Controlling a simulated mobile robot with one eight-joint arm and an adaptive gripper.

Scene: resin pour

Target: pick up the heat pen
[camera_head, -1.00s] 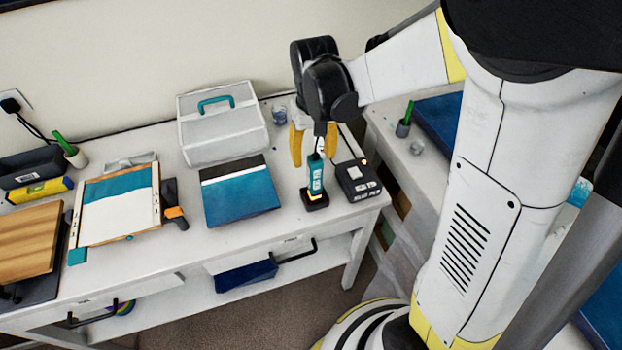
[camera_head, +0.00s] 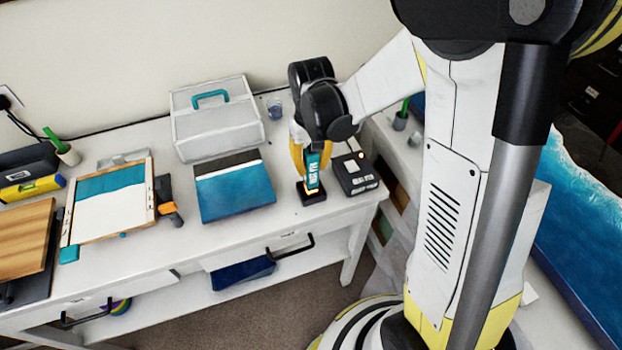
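The heat pen (camera_head: 312,175) appears to be the teal, upright tool with a pale label, standing in a small black holder (camera_head: 312,196) near the right end of the white table. My gripper (camera_head: 311,157) points down over it. Its yellow fingers are low around the pen's upper part, with one finger clearly showing on the left. The black wrist hides the pen's top. I cannot tell whether the fingers touch the pen or are closed on it.
A black box (camera_head: 355,174) stands just right of the pen. A blue panel (camera_head: 236,194) lies to the left, with a grey case (camera_head: 217,125) behind it and a small cup (camera_head: 274,109) near the wall. The table's front edge is close to the holder.

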